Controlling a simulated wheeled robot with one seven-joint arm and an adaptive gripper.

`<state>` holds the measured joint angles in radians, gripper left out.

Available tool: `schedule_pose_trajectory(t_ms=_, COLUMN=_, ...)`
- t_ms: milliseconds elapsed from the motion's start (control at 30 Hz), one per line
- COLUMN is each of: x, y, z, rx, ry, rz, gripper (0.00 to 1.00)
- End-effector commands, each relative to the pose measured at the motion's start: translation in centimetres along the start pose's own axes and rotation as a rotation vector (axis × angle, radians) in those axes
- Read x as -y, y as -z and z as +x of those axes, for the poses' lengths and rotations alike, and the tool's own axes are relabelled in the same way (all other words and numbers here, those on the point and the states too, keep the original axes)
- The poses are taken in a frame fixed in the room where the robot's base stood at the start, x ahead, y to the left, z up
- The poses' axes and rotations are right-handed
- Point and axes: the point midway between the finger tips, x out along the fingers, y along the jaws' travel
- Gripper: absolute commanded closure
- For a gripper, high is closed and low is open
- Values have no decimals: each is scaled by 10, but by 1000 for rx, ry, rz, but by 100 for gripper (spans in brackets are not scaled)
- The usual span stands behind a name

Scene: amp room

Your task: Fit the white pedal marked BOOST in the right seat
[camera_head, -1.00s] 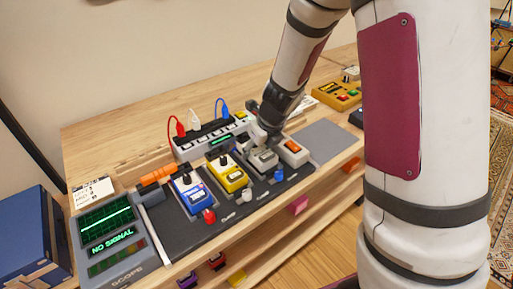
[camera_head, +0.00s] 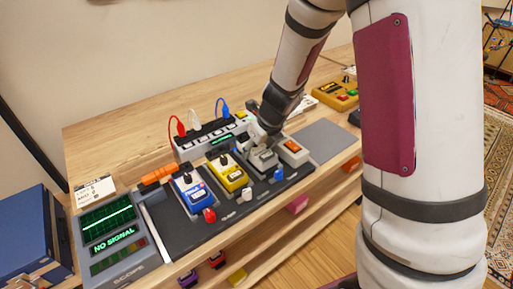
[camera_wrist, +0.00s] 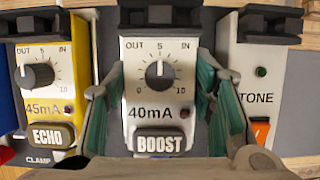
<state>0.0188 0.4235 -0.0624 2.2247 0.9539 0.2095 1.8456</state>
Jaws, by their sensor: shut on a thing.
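The white pedal marked BOOST (camera_wrist: 158,85) has a black knob and a 40mA label. My gripper (camera_wrist: 158,103) is shut on its two sides with green-lined fingers. In the head view my gripper (camera_head: 265,140) holds the BOOST pedal (camera_head: 263,159) at the right part of the dark board (camera_head: 225,220), right of the yellow ECHO pedal (camera_head: 228,174). The pedal looks level and lined up with its neighbours. I cannot tell whether its underside is fully down in the right seat, which it hides. A blue clamp knob (camera_head: 278,173) is in front of it.
A white TONE pedal (camera_wrist: 258,80) with an orange switch stands close on the right. A blue pedal (camera_head: 190,193) sits left of ECHO. A power strip (camera_head: 215,139) with cables is behind. The scope (camera_head: 110,236) reads NO SIGNAL. A grey mat (camera_head: 325,140) at right is bare.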

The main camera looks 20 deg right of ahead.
Motion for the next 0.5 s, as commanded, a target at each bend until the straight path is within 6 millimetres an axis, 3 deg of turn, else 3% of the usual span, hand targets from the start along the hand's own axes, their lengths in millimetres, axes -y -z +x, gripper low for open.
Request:
schedule_pose_trajectory(t_ms=33, x=-4, y=12, z=10, rx=-27, ry=-13, rz=6, gripper=94)
schedule_pose_trajectory(t_ms=100, x=-4, y=13, z=11, rx=-27, ry=-13, rz=6, gripper=100)
schedule_pose_trajectory(t_ms=467, x=-5, y=13, z=12, rx=-27, ry=-16, rz=5, gripper=100)
schedule_pose_trajectory(t_ms=500, x=-6, y=13, z=12, rx=-27, ry=-16, rz=5, gripper=40)
